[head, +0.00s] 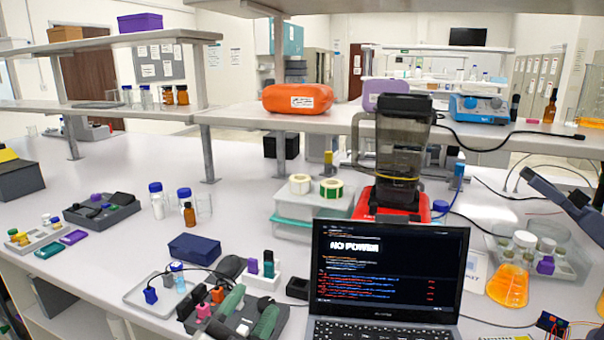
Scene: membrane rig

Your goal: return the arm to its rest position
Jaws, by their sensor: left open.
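My left gripper is open, but I cannot pick out its fingertips clearly against the cluttered bench. I see nothing held in it. No right gripper shows. A dark blue-grey jointed bar enters at the right edge, above a clear tray of jars (525,262); I cannot tell what it belongs to. The laptop (390,270) stands open at the front middle, and its screen reads "NO POWER". A red-based machine with a dark clear hopper (400,150) stands behind it.
A grey tray (250,325) with green-handled tools lies left of the laptop, near a dark blue box (194,247). Blue-capped bottles (157,203) stand farther back. An orange flask (508,285) and loose wires are at right.

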